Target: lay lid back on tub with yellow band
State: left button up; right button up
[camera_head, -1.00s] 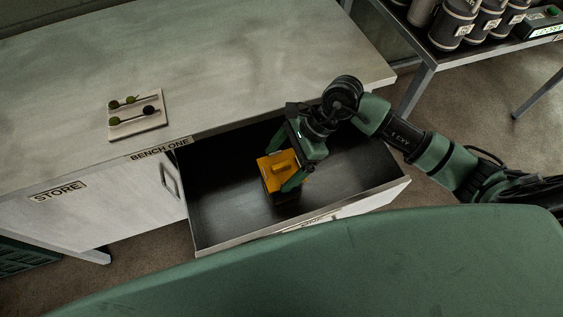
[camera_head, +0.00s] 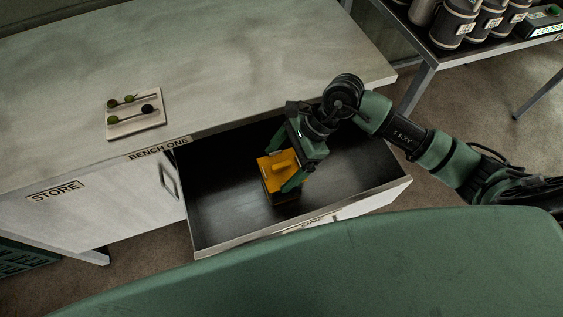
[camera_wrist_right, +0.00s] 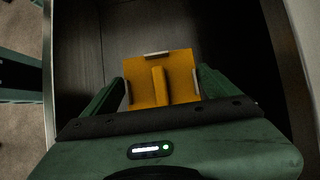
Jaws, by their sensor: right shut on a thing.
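A small dark tub (camera_head: 271,196) with an orange-yellow square top (camera_head: 272,163) is in the open drawer, towards its middle. The top has a raised ridge across it; in the right wrist view it shows from above (camera_wrist_right: 158,88), with pale clips at its edges. My right gripper (camera_head: 292,172) reaches down over it, one finger on each side, shut on it. I cannot tell whether the fingers bear on the top or the tub's walls, nor whether the tub touches the drawer floor. No separate lid or band is clear. My left gripper is not in view.
The open drawer (camera_head: 215,205) has a dark, otherwise empty floor and raised walls. The pale bench top (camera_head: 230,60) holds a small board (camera_head: 136,126) with green and dark balls. Several dark canisters (camera_head: 455,27) stand on a shelf at the upper right.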

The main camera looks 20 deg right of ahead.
jog(key=shift+f+b, duration=0.1)
jog(key=shift+b, duration=0.3)
dwell(0.6)
dwell(0.3)
jog(key=o, duration=1.1)
jog(key=shift+r+p, duration=1.9)
jog(key=shift+r, duration=1.6)
